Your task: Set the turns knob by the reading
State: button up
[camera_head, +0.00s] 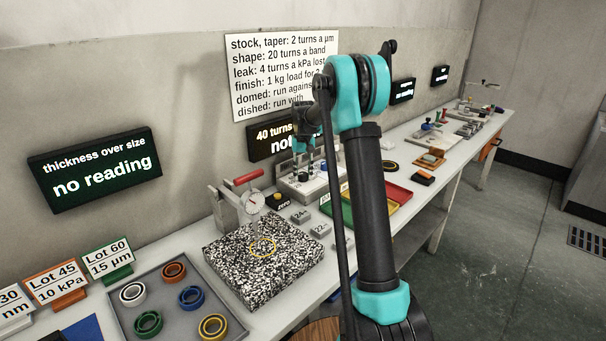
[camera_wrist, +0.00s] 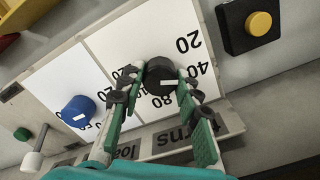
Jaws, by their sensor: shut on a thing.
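The turns knob (camera_wrist: 160,76) is a black round knob with a pale mark, on a white dial plate with printed numbers such as 20, 40 and 80. The word "turns" (camera_wrist: 185,133) shows upside down beside it. My gripper (camera_wrist: 158,92) has its two green fingers on either side of the knob and is shut on it. Which number the mark points to is not clear. In the head view the thickness display (camera_head: 97,168) shows "no reading". A display starting "40 turns" (camera_head: 268,140) is partly hidden by my arm, which also hides the knob.
A blue knob (camera_wrist: 79,109) sits beside the turns knob, near the word "load". A black box with a yellow button (camera_wrist: 259,23) is at the upper right. The head view shows a speckled plate (camera_head: 262,270), a tray of rings (camera_head: 166,325) and a wall chart (camera_head: 270,75).

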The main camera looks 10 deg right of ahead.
aim_at(303, 174)
jog(key=o, duration=1.2)
jog(key=shift+c, duration=0.2)
notch_tip(303, 174, up, 12)
jog(key=shift+s, duration=0.1)
